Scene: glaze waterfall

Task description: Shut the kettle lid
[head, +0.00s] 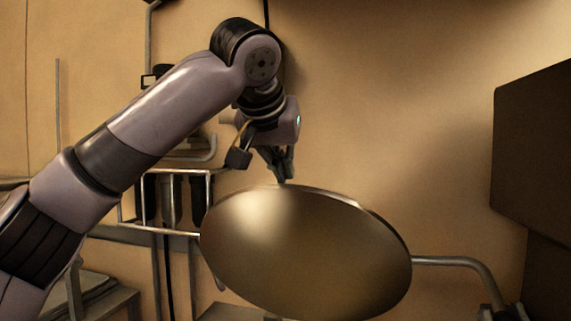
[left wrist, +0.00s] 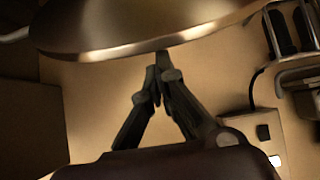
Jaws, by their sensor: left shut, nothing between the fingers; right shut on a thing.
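The kettle lid (head: 305,250) is a large round brassy disc, tilted up with its broad face towards my head camera. The kettle body is not clearly seen in the head view. My left gripper (head: 284,176) is shut and empty, its fingertips at the lid's upper rim. In the left wrist view the lid (left wrist: 140,28) fills the top, and the fingertips (left wrist: 158,72) meet close to its rim; I cannot tell if they touch. A curved grey handle (head: 455,261) runs right from behind the lid. My right gripper (head: 497,312) shows only partly at the bottom edge, on the handle's end.
A metal rack (head: 140,228) with dark slots stands behind my left arm. A dark box-like cabinet (head: 535,150) is at the right. A pale box with a dark switch (left wrist: 263,132) shows in the left wrist view.

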